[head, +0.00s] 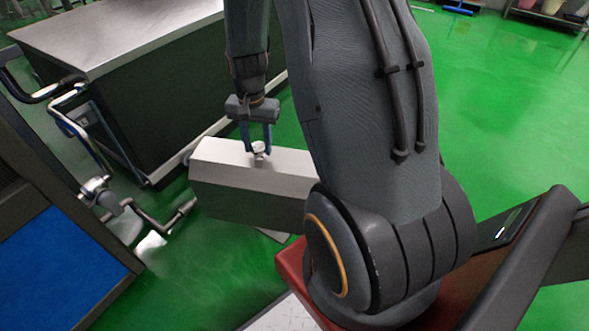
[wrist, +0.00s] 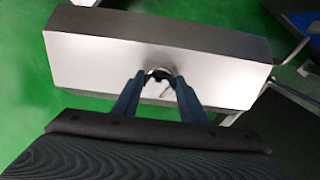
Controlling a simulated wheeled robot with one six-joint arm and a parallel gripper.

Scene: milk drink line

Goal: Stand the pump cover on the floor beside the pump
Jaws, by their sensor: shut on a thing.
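The pump cover (head: 225,156) is a long box of brushed metal with a small knob (head: 259,148) on its top. It lies level, right of the pipework in the head view, and its right end is hidden behind my arm. In the wrist view the cover (wrist: 100,65) spans most of the picture. My gripper (head: 257,147) points down at the cover's top, with its two blue fingers shut on the knob; they also show in the wrist view (wrist: 160,88). I cannot tell whether the cover is touching anything below. The pump itself is not clearly visible.
A large steel-topped cabinet (head: 125,35) stands behind the cover. Pipes and a valve (head: 110,198) are close to its left. A dark frame with a blue panel (head: 60,265) is at lower left. Green floor (head: 225,265) is open in front of the cover and at upper right.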

